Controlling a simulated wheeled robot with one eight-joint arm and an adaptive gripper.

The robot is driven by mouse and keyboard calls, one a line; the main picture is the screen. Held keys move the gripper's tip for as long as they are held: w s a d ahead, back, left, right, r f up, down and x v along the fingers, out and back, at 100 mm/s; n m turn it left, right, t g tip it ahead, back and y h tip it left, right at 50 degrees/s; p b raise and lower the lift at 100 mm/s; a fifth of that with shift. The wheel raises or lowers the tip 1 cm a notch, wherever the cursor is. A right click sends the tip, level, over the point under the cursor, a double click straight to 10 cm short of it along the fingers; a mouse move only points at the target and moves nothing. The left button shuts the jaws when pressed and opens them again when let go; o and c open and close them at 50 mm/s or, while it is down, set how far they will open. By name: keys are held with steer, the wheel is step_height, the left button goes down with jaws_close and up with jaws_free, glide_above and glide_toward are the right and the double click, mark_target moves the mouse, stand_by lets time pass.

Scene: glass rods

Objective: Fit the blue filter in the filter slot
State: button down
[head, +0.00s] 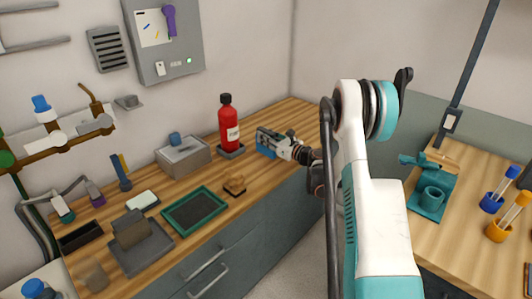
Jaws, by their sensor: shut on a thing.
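My gripper (266,142) is over the far right end of the wooden counter. It is shut on a blue, flat-sided piece (265,152), which looks like the blue filter. The fingers cover part of it. It is small in the head view, and I cannot tell whether it touches anything below. I cannot make out the filter slot for certain. A grey box (183,158) with a short blue cylinder (175,139) at its top stands on the counter, left of the gripper.
A red bottle (228,122) stands just left of my gripper. A green-rimmed tray (194,211), a small brown block (235,186) and a grey tray (140,248) lie nearer on the wooden counter (285,118). A second table (451,245) at right holds a teal device (432,190).

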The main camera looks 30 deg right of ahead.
mark_target(266, 148)
steer(key=shift+f+b, duration=0.85)
steer(key=shift+f, duration=1.7)
steer(key=shift+f, duration=0.1)
steer(key=c, duration=1.5)
jaws_free()
steer(key=shift+o, duration=0.2)
